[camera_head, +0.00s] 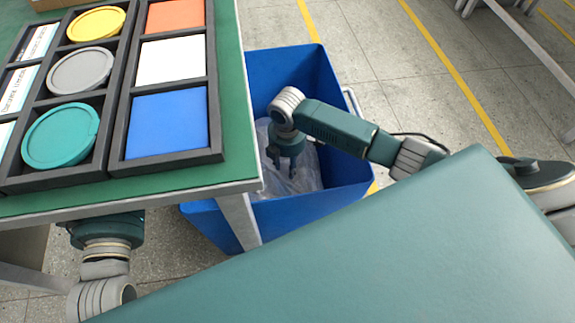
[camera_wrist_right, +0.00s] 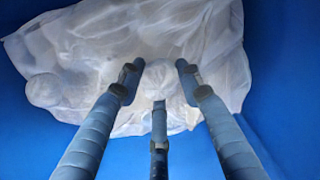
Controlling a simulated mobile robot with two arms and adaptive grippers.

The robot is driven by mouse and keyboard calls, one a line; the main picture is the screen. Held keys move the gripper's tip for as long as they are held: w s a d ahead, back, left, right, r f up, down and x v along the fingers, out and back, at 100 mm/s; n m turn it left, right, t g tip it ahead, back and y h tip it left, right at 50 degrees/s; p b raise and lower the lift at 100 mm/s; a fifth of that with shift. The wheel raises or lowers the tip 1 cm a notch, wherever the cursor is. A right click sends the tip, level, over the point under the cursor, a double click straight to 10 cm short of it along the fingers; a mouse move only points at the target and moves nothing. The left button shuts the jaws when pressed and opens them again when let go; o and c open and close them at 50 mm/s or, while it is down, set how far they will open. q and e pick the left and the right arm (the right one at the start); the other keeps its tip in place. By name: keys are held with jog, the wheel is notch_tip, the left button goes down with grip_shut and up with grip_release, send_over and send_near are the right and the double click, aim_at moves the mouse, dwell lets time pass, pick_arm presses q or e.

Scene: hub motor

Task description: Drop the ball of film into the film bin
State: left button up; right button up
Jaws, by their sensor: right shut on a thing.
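The film bin (camera_head: 290,75) is a deep blue bin beside the green table, with crumpled clear film (camera_head: 305,180) inside. My right gripper (camera_head: 285,168) reaches down into the bin, fingers pointing at the film. In the right wrist view its three fingers close around a pale, translucent ball of film (camera_wrist_right: 163,78), which blends into the white film (camera_wrist_right: 90,35) behind it. I cannot tell whether the ball touches that film. Another rounded wad of film (camera_wrist_right: 43,90) lies at the left of that view. My left gripper is hidden below the table edge.
The green table (camera_head: 232,120) holds black trays (camera_head: 215,80) with round lids and coloured squares. Its right edge and a leg (camera_head: 238,220) stand close to the bin. Open floor with yellow lines (camera_head: 440,50) lies to the right.

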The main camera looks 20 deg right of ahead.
aim_at(287, 163)
pick_arm(q)
jog(key=shift+r, duration=0.15)
pick_arm(e)
jog(key=shift+f, duration=0.2)
jog(key=o, duration=0.8)
jog(key=shift+c, duration=0.2)
pick_arm(q)
jog(key=shift+r, duration=0.1)
pick_arm(e)
jog(key=shift+r, duration=0.2)
notch_tip(287, 163, up, 6)
jog(key=p, duration=0.2)
jog(key=shift+f+p, duration=0.1)
jog(key=shift+p, duration=0.2)
pick_arm(q)
jog(key=s+a+f+g+y+p, duration=0.1)
jog(key=s+a+f+g, duration=0.2)
jog(key=s+f+g, duration=0.3)
jog(key=s+a+f+g+y+p, duration=0.1)
jog(key=s+a+f+g+y, duration=0.1)
jog(key=s+f+g, duration=0.4)
jog(key=s+a+f, duration=0.1)
jog(key=s+f, duration=0.2)
jog(key=f, duration=0.4)
jog(key=shift+a+f+n, duration=0.25)
jog(key=shift+f+n, duration=0.1)
jog(key=shift+n, duration=0.05)
pick_arm(e)
notch_tip(287, 163, up, 6)
